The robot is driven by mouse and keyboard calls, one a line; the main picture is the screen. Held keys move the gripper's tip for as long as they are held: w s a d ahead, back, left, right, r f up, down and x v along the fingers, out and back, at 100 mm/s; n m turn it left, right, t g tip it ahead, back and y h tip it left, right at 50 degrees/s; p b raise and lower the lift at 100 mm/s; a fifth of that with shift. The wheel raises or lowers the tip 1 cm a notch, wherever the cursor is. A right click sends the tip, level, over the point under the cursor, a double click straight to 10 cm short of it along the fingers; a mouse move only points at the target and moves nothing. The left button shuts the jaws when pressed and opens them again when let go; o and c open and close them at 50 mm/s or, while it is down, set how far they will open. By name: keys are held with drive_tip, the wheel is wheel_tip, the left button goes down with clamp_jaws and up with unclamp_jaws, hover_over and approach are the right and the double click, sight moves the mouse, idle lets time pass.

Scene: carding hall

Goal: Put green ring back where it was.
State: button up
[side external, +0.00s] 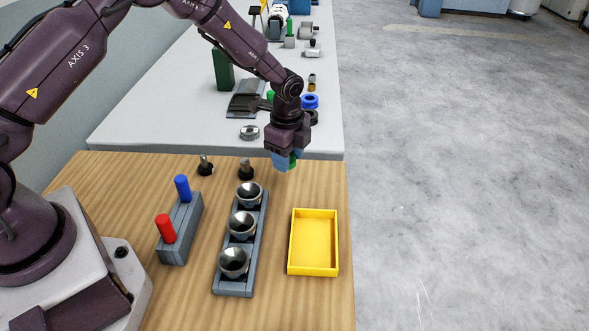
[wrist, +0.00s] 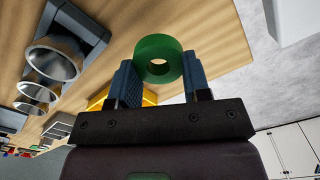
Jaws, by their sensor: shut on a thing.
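The green ring (wrist: 158,43) is pinched between the two blue fingers of my gripper (wrist: 160,72) in the wrist view, with its hole facing the camera. In the side external view the ring (side external: 293,159) shows as a small green patch at the fingertips of my gripper (side external: 284,162). There the gripper hangs above the back of the wooden table, behind the yellow tray (side external: 313,271) and right of the cup rack.
A grey rack (side external: 233,289) with three metal cups stands between the block and the empty yellow tray. Two dark knobs (side external: 205,165) (side external: 246,169) sit behind them. A grey bench (side external: 150,110) behind holds a blue ring (side external: 310,101) and other parts. Floor lies right.

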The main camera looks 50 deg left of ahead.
sight(295, 179)
drive_tip(key=shift+w+f, duration=0.85)
drive_tip(key=shift+f, duration=0.2)
drive_tip(key=shift+w+f, duration=0.1)
drive_tip(key=shift+f, duration=1.55)
drive_tip(key=shift+f, duration=0.15)
drive_tip(key=o, duration=1)
